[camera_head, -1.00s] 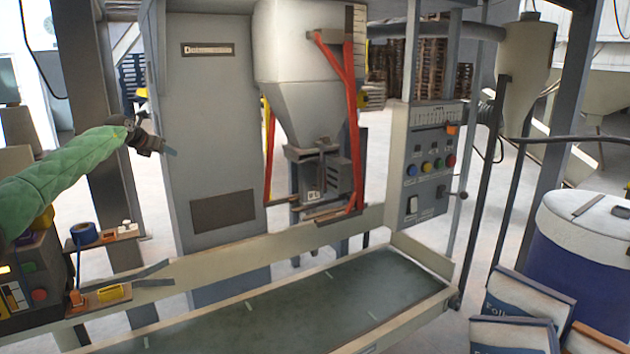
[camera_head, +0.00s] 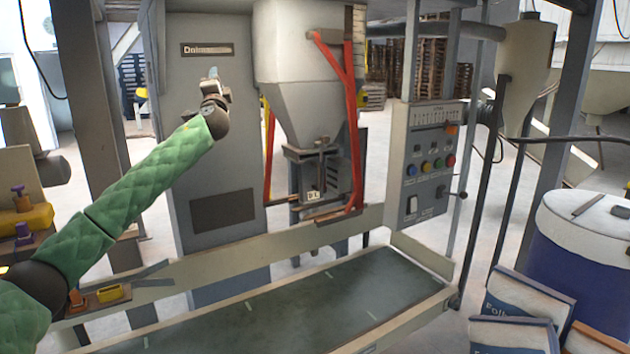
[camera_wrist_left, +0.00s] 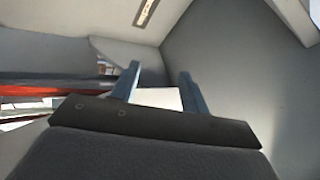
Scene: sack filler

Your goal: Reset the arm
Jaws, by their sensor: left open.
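My left arm, in a green quilted sleeve, comes in from the left in the head view. Its left gripper (camera_head: 211,80) is raised in front of the grey cabinet (camera_head: 205,140), pointing up and away. In the left wrist view the two blue-grey fingers (camera_wrist_left: 158,85) stand apart with nothing between them, so the gripper is open and empty. Grey panels of the machinery fill much of that view. My right gripper shows in neither view.
The hopper (camera_head: 300,85) with red straps stands right of my left gripper. A control panel (camera_head: 430,155) with coloured buttons is further right. The trough-like conveyor (camera_head: 310,300) below is empty. Sacks (camera_head: 525,305) and a blue drum (camera_head: 580,255) stand at right.

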